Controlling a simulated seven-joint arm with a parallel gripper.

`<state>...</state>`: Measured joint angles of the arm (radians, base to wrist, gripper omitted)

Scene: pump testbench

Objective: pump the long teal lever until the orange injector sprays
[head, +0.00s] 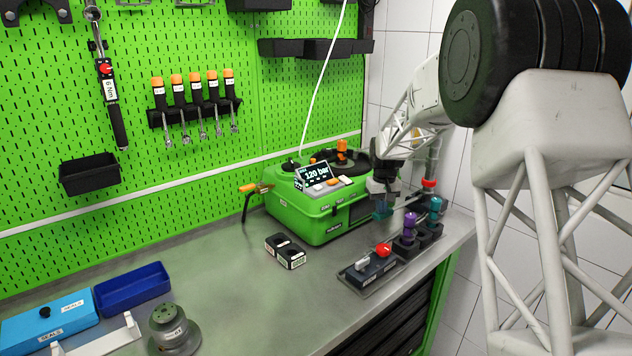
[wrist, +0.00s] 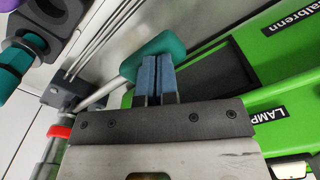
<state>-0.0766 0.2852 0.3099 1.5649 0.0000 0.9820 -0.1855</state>
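The teal lever handle (wrist: 155,52) lies across my fingertips in the wrist view, with its metal rod (wrist: 100,95) running down to the left. In the head view, the teal handle (head: 381,213) shows just below my gripper (head: 382,200), at the right front of the green pump box. My gripper's two blue fingers (wrist: 157,75) are close together with only a narrow gap and nothing visible between them. The tips overlap the handle; I cannot tell whether they touch it. An orange nozzle-like part (head: 249,187) sticks out at the box's left; no spray is visible. The display (head: 317,173) reads 120 bar.
The green pump box (head: 310,222) stands against the pegboard. A tray with a red knob (head: 383,250) and stands with purple (head: 409,222) and teal (head: 435,206) parts sit right of it. A black block (head: 285,250) is in front. The bench middle is clear.

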